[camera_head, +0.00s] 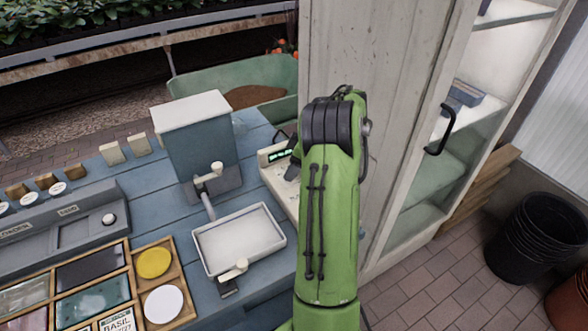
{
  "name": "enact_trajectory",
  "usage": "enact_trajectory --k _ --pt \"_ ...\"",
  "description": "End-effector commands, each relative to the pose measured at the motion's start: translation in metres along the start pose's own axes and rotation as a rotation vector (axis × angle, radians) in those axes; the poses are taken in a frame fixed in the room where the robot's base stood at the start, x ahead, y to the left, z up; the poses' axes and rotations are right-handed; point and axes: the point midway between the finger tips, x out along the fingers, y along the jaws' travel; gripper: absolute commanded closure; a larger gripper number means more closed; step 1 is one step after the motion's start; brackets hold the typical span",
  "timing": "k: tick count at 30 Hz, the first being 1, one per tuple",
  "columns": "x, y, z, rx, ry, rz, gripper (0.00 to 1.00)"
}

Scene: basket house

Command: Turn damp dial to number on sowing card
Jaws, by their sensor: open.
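A card (118,323) with the word BASIL and smaller figures lies in the wooden divided tray at the lower left. Its lower part is cut off by the frame edge, and I cannot read the number surely. No dial is clearly marked as the damp dial. A blue box with a pale lid (192,112) has a white knob (209,173) on its front. I cannot see anything held.
A white tray (212,267) with a white-handled lever (236,270) sits on the blue bench. A grey panel with a slider (108,219) and a wooden divided tray (140,240) are at left. A pale cabinet (392,60) stands close right of my arm; black buckets (535,245) are beyond.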

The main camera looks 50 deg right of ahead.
Motion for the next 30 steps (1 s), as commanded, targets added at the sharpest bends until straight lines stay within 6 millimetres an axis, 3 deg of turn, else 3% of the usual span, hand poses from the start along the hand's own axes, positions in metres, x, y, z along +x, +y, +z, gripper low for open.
enact_trajectory --k 6,16,30 --pt "-0.0004 0.0000 -0.0004 0.000 0.000 0.000 0.44" --pt "-0.0006 -0.0002 -0.0005 0.000 0.000 -0.001 0.95" --pt "0.0007 -0.0014 -0.0006 0.113 0.000 0.047 0.96"
